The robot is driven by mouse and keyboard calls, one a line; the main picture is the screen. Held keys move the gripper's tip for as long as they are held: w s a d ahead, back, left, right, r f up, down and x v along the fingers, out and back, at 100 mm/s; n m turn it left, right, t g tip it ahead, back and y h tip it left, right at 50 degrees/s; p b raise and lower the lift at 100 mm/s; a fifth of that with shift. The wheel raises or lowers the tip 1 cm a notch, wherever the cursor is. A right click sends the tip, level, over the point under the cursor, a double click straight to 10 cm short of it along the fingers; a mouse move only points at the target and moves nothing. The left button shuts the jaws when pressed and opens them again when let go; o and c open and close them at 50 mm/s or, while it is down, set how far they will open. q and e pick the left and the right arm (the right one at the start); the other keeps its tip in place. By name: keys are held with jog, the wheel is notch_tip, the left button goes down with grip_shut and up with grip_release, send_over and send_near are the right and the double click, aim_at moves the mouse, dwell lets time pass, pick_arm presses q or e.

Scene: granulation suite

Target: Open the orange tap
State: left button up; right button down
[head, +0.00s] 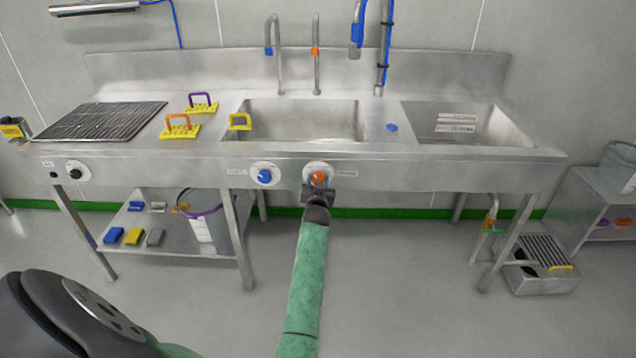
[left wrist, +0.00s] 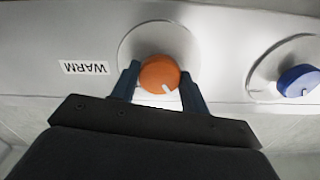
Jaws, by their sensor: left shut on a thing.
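The orange tap (head: 318,177) is a round knob on a pale disc on the front panel of the steel sink unit. In the left wrist view the orange tap (left wrist: 159,74) shows a white mark at its lower right, beside a label reading WARM. My left gripper (head: 318,186) reaches the panel from below. In the left wrist view its two fingers (left wrist: 160,88) stand on either side of the orange knob, shut on it. My right gripper is not in view.
A blue knob (head: 264,176) sits left of the orange one. Above are a spout with an orange band (head: 316,60), a spout with a blue band (head: 276,60) and a sink basin (head: 300,105). Several brushes and sponges lie left. The floor in front is clear.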

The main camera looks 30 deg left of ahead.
pick_arm(q)
jog(key=m, duration=0.4)
jog(key=shift+m, duration=0.3)
jog(key=m, duration=0.4)
jog(key=shift+m, duration=0.3)
jog(key=m, duration=0.2)
jog(key=shift+m, duration=0.3)
jog(key=m+p, duration=0.1)
jog(key=m, duration=0.1)
jog(key=shift+m, duration=1.1)
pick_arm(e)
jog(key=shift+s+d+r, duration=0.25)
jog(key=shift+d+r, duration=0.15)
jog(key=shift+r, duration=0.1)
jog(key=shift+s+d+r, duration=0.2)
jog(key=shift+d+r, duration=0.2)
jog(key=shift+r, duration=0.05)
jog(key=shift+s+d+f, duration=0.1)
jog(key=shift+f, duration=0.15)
